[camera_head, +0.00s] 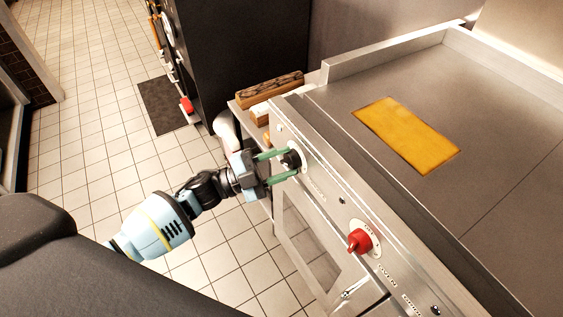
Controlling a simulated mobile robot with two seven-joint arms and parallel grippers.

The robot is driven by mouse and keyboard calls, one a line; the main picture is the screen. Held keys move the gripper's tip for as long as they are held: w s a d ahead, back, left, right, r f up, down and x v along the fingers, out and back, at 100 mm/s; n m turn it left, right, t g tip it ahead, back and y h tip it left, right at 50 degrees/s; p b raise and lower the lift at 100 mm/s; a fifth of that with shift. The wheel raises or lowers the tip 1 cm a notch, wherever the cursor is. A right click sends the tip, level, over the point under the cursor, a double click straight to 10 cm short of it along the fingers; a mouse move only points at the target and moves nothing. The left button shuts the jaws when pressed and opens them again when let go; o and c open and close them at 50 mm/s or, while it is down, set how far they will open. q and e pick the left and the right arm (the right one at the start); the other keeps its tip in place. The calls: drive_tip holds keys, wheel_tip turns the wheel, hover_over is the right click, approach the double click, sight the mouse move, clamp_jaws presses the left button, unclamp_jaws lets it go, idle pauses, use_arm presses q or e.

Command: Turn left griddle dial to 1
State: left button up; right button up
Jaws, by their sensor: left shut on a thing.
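The griddle (345,83) has a steel front panel with dials, at the right in the head view. The left griddle dial (293,158) is a black knob on a pale round plate near the panel's left end. My left gripper (284,165) reaches in from the left, its two green fingers on either side of the black dial and shut on it. The fingers partly hide the dial plate, and I cannot read the dial's setting. My right gripper is out of view.
A red knob (360,240) sits further right on the same panel. A yellow slab (407,134) lies on the griddle top. A wooden block (270,90) is on the side ledge. A dark mat (165,104) lies on the open tiled floor.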

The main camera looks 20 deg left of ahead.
use_arm(q)
drive_tip(key=o, duration=1)
drive_tip(key=shift+c, duration=0.2)
drive_tip(key=shift+s+a+f, duration=0.1)
drive_tip(key=shift+s+a, duration=0.05)
drive_tip(key=shift+a, duration=0.05)
drive_tip(key=b+v, duration=0.1)
drive_tip(key=v, duration=0.6)
drive_tip(key=shift+s+f, duration=0.1)
drive_tip(key=shift+s, duration=0.05)
